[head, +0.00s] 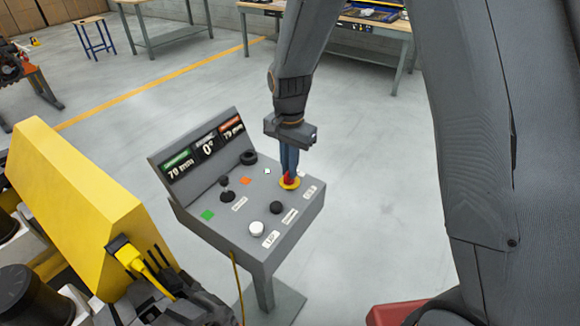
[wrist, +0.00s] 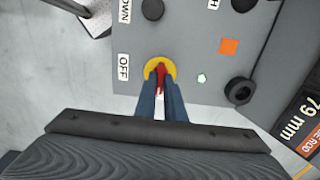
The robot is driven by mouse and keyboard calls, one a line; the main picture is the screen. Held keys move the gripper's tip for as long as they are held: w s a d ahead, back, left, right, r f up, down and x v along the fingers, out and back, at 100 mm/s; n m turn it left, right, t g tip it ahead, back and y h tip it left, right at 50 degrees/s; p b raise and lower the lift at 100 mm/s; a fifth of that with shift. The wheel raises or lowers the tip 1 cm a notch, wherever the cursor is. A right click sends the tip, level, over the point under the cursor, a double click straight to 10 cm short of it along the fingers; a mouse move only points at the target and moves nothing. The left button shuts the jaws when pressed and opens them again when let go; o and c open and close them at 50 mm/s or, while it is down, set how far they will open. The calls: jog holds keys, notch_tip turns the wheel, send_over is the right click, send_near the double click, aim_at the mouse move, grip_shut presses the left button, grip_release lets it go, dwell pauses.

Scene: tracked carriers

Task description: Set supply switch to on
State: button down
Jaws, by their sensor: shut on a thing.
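The supply switch is a small red handle (head: 287,179) on a round yellow plate (head: 291,185), near the right edge of the grey control console. My gripper (head: 289,170) points down at it, with its two blue fingers closed around the red handle. In the wrist view the red handle (wrist: 161,74) shows between the fingertips (wrist: 161,88), with the yellow plate (wrist: 151,67) around it. An OFF label (wrist: 123,67) lies beside the plate. The fingers hide part of the handle, and I cannot tell its exact setting.
The console (head: 237,252) also carries a joystick (head: 227,188), a black knob (head: 249,157), white (head: 257,229) and black (head: 276,207) buttons, and a tilted display panel (head: 205,150). A pale lamp (wrist: 201,78) sits near the switch. A yellow machine (head: 85,190) stands left. Open floor lies behind.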

jog(key=shift+r, duration=0.1)
jog(key=c, duration=1.8)
grip_release()
jog(key=shift+c, duration=0.2)
jog(key=shift+r+b, duration=1.15)
jog(key=shift+r, duration=2.7)
jog(key=s+d+f+n+b, duration=0.1)
jog(key=s+d+f+n, duration=0.1)
jog(key=s+d, duration=0.5)
jog(key=s+d+f+n+t+b, duration=0.1)
jog(key=s+d+f+n, duration=0.1)
jog(key=s+d+n, duration=0.3)
jog(key=s+d, duration=0.3)
jog(key=shift+f+n+b, duration=0.25)
jog(key=shift+n+b, duration=0.05)
